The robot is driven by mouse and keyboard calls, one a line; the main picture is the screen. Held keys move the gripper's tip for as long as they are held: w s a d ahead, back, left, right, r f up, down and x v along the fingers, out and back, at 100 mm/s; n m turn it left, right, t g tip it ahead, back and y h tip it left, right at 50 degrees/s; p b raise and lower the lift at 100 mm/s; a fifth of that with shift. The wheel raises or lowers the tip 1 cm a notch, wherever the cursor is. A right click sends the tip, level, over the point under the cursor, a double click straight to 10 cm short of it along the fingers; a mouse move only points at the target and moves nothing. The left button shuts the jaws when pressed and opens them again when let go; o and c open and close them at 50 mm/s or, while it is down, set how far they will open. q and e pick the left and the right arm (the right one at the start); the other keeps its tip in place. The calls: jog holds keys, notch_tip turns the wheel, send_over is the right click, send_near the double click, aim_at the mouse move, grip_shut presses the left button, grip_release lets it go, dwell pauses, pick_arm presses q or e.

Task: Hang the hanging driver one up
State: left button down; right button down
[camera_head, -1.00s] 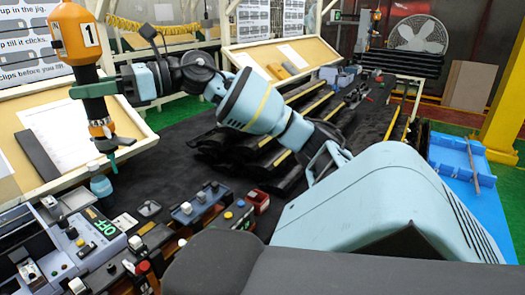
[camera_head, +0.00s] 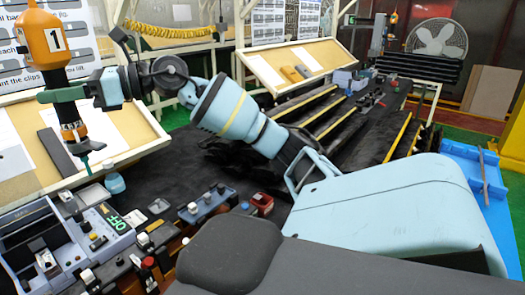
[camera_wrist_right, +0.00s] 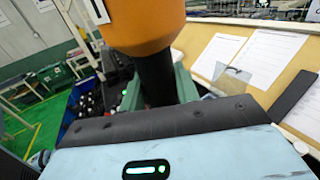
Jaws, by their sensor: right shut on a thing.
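Driver one (camera_head: 45,38), an orange tool with a white "1" label, a dark neck and an orange lower collar, is upright at the upper left of the head view. My right gripper (camera_head: 62,95) is shut on its dark neck, with green fingers on either side. The driver's thin tip points down, in front of the slanted board. In the right wrist view its orange body (camera_wrist_right: 145,22) and black neck (camera_wrist_right: 157,80) stand between the green fingers (camera_wrist_right: 158,88). I cannot make out a hanger for it. My left gripper is out of view.
A small teal-capped jar (camera_head: 114,184) stands near the tip. Dark stepped racks (camera_head: 325,115) lie farther right.

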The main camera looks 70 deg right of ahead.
dwell(0.4)
grip_release()
dwell(0.5)
jog(key=shift+s+d, duration=0.1)
jog(key=shift+d, duration=0.05)
dwell(0.5)
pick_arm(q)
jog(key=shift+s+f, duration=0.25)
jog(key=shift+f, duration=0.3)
pick_arm(e)
jog(key=r+v, duration=0.2)
jog(key=v, duration=0.7)
jog(key=shift+s+d, duration=0.25)
dwell(0.7)
dwell(0.3)
